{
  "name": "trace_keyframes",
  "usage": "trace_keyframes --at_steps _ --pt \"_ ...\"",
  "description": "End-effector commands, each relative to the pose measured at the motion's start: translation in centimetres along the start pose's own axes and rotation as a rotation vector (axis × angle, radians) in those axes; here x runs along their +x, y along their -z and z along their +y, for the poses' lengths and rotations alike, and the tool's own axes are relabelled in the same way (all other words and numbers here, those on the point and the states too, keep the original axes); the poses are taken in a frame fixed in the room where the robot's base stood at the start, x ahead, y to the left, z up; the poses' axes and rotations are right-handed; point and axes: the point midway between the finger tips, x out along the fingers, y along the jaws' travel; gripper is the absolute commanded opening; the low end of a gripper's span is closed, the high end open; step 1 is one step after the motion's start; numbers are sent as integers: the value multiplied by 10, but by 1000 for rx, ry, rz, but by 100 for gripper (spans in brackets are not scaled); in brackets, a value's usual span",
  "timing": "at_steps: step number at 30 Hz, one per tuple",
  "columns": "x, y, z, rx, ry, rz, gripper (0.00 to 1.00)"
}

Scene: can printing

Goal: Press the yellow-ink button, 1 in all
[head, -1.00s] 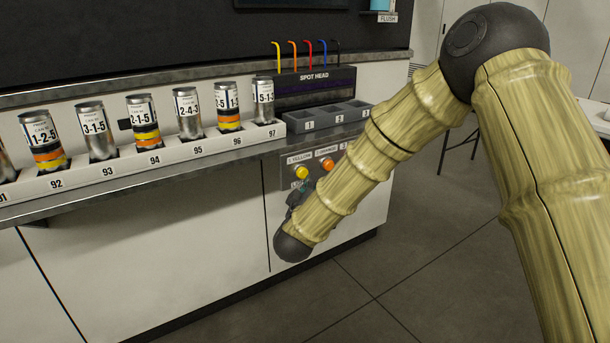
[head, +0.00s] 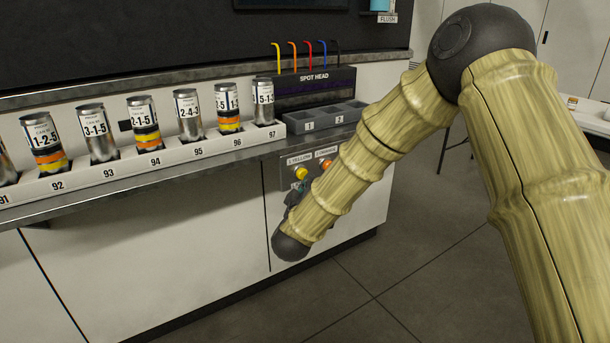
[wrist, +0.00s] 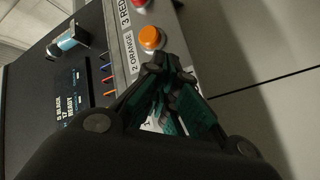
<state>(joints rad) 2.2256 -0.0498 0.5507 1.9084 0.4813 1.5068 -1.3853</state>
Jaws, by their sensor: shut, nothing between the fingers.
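The yellow button (head: 301,173) sits under its "1 YELLOW" label on the grey panel at the cabinet front. My gripper (head: 296,188) is just below it in the head view, small and partly hidden by my arm; I cannot tell there whether it touches the button. In the wrist view my gripper (wrist: 166,64) is shut, with its fingertips together and nothing between them. The yellow button does not show there, and the fingers cover part of the panel.
The orange button (head: 326,164) is right of the yellow one; it appears just beyond my fingertips in the wrist view (wrist: 151,38). A red button (wrist: 140,3) is farther along. Numbered cans stand in a white rack (head: 120,170) above, left of the spot head (head: 314,80).

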Motion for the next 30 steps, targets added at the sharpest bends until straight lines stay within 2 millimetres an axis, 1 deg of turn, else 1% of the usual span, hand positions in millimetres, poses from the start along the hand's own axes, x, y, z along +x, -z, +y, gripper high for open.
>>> trace_keyframes --at_steps 30 --pt "6 4 -3 0 -1 0 0"
